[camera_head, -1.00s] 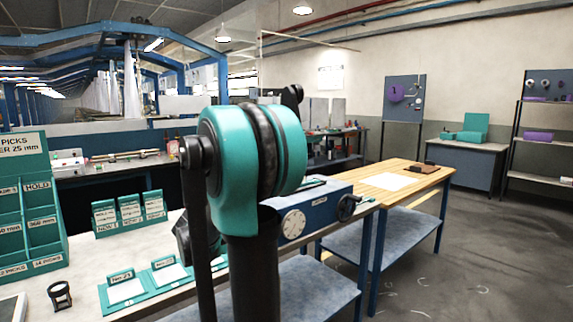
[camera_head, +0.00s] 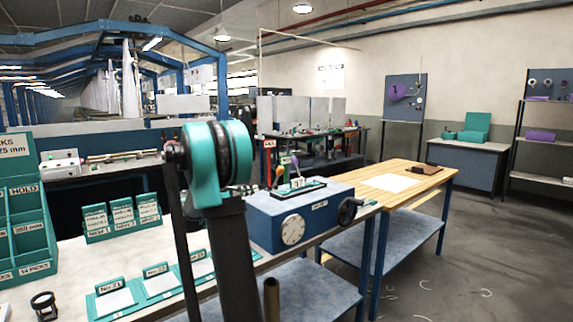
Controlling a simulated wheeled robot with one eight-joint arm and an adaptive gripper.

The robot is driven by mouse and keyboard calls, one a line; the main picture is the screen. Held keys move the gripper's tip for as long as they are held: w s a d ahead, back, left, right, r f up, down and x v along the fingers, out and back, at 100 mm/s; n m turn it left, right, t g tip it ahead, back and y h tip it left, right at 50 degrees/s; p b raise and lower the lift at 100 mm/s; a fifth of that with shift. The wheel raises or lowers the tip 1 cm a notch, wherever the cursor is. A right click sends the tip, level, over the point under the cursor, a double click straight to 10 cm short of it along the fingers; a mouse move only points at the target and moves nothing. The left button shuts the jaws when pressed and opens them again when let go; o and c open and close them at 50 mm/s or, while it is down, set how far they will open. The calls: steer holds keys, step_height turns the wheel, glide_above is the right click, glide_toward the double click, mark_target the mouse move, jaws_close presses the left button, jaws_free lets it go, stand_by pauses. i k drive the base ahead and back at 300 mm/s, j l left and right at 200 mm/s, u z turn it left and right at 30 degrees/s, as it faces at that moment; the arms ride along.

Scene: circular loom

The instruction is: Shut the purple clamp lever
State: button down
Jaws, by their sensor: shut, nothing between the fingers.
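A blue box-shaped fixture (camera_head: 268,230) with a round white dial and a black handwheel stands at the right end of the pale bench. Several small coloured levers rise at its top back edge. One of them looks purple (camera_head: 295,162) and stands up beside a green one (camera_head: 285,161) and an orange-red one (camera_head: 278,177). They are too small to tell their exact angle. My dark and teal arm rises just left of the fixture. My gripper does not show.
Teal card holders (camera_head: 122,217) and a teal rack (camera_head: 28,240) stand on the bench to the left. A wooden table (camera_head: 420,172) with a white sheet stands to the right. The grey floor at the far right is clear.

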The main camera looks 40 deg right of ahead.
mark_target(294, 160)
steer(key=i+l, duration=0.65)
steer(key=l, duration=0.2)
